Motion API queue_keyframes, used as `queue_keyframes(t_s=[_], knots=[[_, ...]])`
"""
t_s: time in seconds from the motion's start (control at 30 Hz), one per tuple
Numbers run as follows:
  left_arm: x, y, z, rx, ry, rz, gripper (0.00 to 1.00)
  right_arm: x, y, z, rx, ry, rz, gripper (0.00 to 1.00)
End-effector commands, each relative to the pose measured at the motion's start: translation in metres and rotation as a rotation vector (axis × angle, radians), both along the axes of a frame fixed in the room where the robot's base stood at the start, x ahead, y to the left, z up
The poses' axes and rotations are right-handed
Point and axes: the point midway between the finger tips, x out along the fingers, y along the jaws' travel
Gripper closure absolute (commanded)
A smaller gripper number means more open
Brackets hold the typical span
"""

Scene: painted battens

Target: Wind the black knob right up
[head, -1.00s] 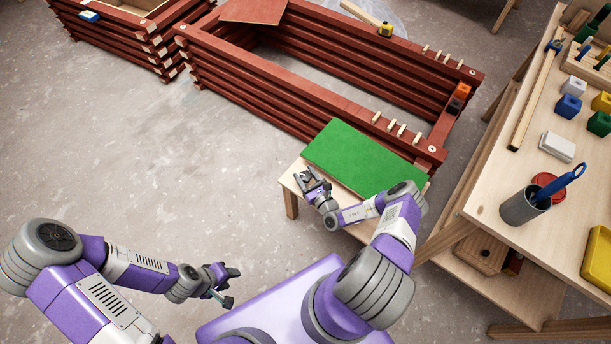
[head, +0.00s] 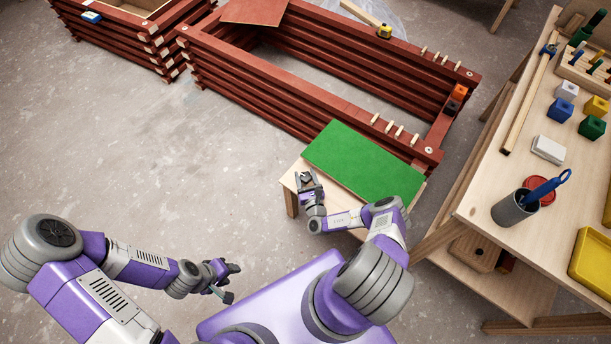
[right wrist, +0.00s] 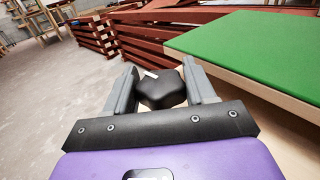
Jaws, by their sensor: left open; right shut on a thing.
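The black knob (right wrist: 162,90) is a lobed dark piece with a small pale mark on its top, between the fingers of my right gripper (right wrist: 163,88) in the right wrist view. Both fingers close in on its sides. In the head view my right gripper (head: 309,183) is at the left end of a low wooden bench (head: 292,185), beside a green board (head: 365,162); the knob is small and hard to make out there. My left gripper (head: 230,282) is open and empty, low at the left over the floor.
Red-brown stacked batten frames (head: 270,95) stand behind the bench. On the right, a workbench (head: 485,205) carries a grey cup (head: 513,207) with a blue tool, coloured blocks and a yellow tray (head: 593,258). The floor at left is clear.

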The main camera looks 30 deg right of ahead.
Motion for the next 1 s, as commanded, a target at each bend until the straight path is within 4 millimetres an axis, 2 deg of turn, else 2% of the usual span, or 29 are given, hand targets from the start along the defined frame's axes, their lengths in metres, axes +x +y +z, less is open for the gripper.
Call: queue_keyframes(t_s=[0.07, 0.1, 0.2, 0.57, 0.9, 1.0], knots=[[0.000, 0.000, 0.000, 0.000, 0.000, 0.000, 0.57, 0.000, 0.000, 0.000, -0.001, 0.000, 0.001, 0.76], [0.000, 0.000, 0.000, 0.000, 0.000, 0.000, 0.57, 0.000, 0.000, 0.000, -0.001, 0.000, 0.001, 0.41], [0.000, 0.000, 0.000, 0.000, 0.000, 0.000, 0.57, 0.000, 0.000, 0.000, -0.001, 0.000, 0.002, 0.26], [0.000, 0.000, 0.002, 0.000, 0.000, 0.000, 0.57, -0.005, 0.001, 0.000, 0.001, 0.002, 0.002, 0.26], [0.000, 0.000, 0.021, 0.000, 0.000, 0.000, 0.57, -0.057, 0.014, 0.001, 0.001, 0.003, 0.000, 0.26], [0.000, 0.000, 0.024, 0.000, 0.000, 0.000, 0.57, -0.067, 0.018, 0.001, 0.000, 0.001, 0.002, 0.26]])
